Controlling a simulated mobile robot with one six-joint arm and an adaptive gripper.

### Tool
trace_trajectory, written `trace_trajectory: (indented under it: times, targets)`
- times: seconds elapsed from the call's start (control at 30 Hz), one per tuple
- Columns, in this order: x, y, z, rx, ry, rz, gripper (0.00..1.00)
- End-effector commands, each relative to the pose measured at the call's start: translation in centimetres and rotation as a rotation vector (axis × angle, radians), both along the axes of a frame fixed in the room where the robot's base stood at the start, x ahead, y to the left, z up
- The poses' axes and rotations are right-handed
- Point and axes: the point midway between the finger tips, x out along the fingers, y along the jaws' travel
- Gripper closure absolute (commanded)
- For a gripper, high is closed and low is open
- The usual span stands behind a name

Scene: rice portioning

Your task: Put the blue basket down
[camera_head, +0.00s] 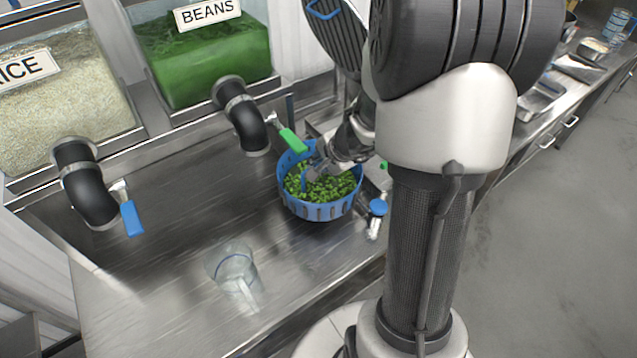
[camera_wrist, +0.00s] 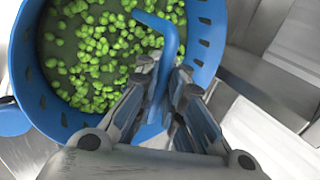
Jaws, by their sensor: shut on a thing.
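The blue basket (camera_head: 318,209) has slotted sides and holds many green beans. In the head view it is at the right part of the steel counter, near the sink edge; whether its base touches the steel cannot be told. My gripper (camera_head: 318,168) reaches over its rim from the upper right. In the wrist view my gripper (camera_wrist: 160,85) is shut on the blue handle of the basket (camera_wrist: 30,75), and the green beans (camera_wrist: 95,60) lie inside. The basket looks about upright.
A clear measuring cup (camera_head: 235,272) stands on the steel counter (camera_head: 170,270) in front. The rice bin (camera_head: 62,100) and beans bin (camera_head: 205,55) have black spouts with a blue lever (camera_head: 131,218) and a green lever (camera_head: 292,140). A blue-knobbed tap (camera_head: 377,208) is right of the basket.

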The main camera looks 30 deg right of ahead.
Motion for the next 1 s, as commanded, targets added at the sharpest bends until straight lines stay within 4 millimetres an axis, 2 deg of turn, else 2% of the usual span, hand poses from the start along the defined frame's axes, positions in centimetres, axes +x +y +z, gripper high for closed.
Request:
trace_trajectory:
  times: [0.23, 0.53, 1.0]
  targets:
    - [0.0, 0.0, -0.9, -0.002, -0.004, -0.001, 1.0]
    - [-0.5, 0.1, -4.5, -0.002, -0.004, -0.006, 1.0]
    - [-0.5, 0.1, -4.9, -0.002, -0.005, -0.006, 1.0]
